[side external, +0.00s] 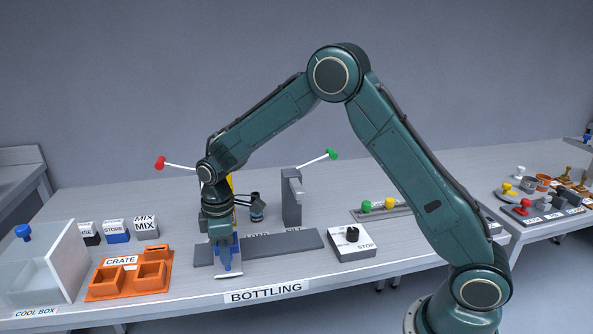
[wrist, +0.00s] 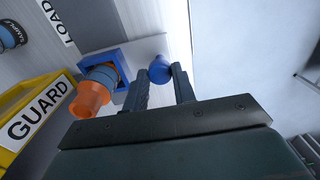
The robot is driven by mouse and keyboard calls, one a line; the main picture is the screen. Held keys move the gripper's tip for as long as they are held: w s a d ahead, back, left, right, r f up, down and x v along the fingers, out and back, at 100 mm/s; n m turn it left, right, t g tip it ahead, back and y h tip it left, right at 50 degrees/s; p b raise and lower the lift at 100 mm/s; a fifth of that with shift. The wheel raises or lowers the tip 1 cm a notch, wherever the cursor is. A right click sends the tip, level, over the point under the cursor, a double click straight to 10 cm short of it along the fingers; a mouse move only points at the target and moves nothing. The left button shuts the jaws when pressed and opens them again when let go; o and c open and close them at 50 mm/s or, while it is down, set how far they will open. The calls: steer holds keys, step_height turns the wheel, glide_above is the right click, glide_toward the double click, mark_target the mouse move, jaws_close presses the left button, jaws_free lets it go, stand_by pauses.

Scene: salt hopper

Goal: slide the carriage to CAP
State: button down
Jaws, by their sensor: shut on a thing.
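The carriage is a blue square frame; it shows in the wrist view (wrist: 117,54) around a bottle (wrist: 103,76) with an orange top. A blue ball knob (wrist: 160,69) is beside the frame. My gripper (wrist: 162,74) is shut on this knob, with one dark finger on each side. In the side view my gripper (side external: 222,240) points down over the left part of the grey track (side external: 306,240), and blue parts of the carriage (side external: 229,258) show there. LOAD and FILL labels lie on the track to its right. No CAP label can be made out; my gripper covers part of the track.
A yellow guard (wrist: 12,98) labelled GUARD is close beside the bottle. A grey post (side external: 291,198) stands behind the track. A switch box (side external: 352,241) marked STOP is right of it. An orange crate (side external: 128,280) and the cool box (side external: 42,268) are left.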

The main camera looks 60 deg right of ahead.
mark_target(215, 271)
steer(key=shift+w+a, duration=1.05)
steer(key=shift+a, duration=0.15)
steer(key=c, duration=1.1)
jaws_free()
steer(key=shift+w, duration=0.1)
steer(key=shift+c, duration=0.2)
steer(key=shift+r, duration=0.15)
step_height(215, 271, up, 14)
steer(key=shift+f, duration=0.25)
